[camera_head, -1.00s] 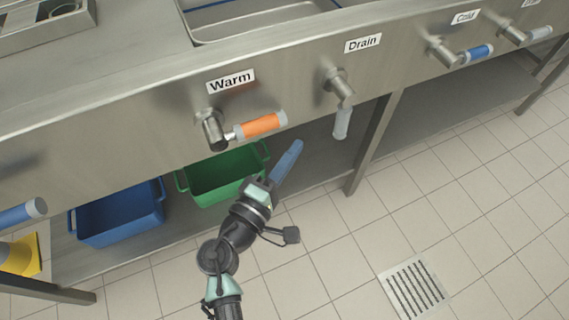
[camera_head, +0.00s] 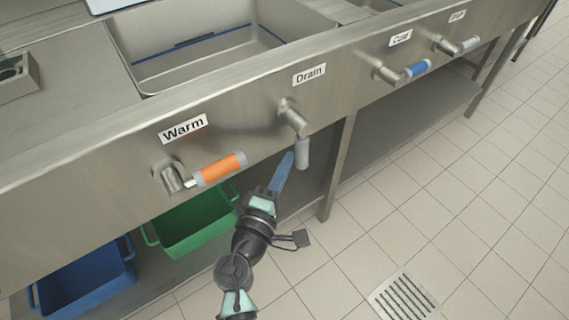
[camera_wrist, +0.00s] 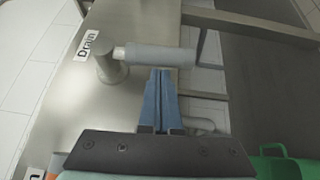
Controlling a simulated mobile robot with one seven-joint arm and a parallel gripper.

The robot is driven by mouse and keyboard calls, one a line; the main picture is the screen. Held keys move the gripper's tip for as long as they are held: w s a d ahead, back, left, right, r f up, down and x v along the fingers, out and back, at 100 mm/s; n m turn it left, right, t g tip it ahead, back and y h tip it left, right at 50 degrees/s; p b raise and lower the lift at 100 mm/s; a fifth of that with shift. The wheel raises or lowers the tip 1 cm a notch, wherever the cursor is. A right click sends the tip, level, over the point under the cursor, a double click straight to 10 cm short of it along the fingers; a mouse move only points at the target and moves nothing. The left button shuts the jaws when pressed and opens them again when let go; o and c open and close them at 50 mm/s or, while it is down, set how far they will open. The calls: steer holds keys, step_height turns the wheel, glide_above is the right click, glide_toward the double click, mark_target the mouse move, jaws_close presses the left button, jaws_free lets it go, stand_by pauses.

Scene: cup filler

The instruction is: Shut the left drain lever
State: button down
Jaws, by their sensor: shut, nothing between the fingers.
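The left drain lever (camera_head: 302,152) has a grey handle that hangs down from its metal pivot on the sink front, under the "Drain" label (camera_head: 309,74). In the wrist view, the lever's grey handle (camera_wrist: 158,56) lies across the picture just beyond my fingertips. My gripper (camera_head: 288,156) is shut and empty, its blue fingers pointing up beside the left of the handle. In the wrist view, my gripper's fingertips (camera_wrist: 161,72) are at the near side of the handle. I cannot tell whether they touch it.
The orange Warm lever (camera_head: 219,169) sticks out to the left of my gripper. The blue Cold lever (camera_head: 417,68) and another grey lever (camera_head: 467,44) are further right. A green bin (camera_head: 194,225) and a blue bin (camera_head: 88,280) stand below. A table leg (camera_head: 337,170) is right of the drain lever.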

steer(key=shift+f, duration=0.15)
steer(key=shift+w+d+b, duration=0.1)
steer(key=shift+d+b, duration=0.05)
steer(key=shift+b, duration=0.85)
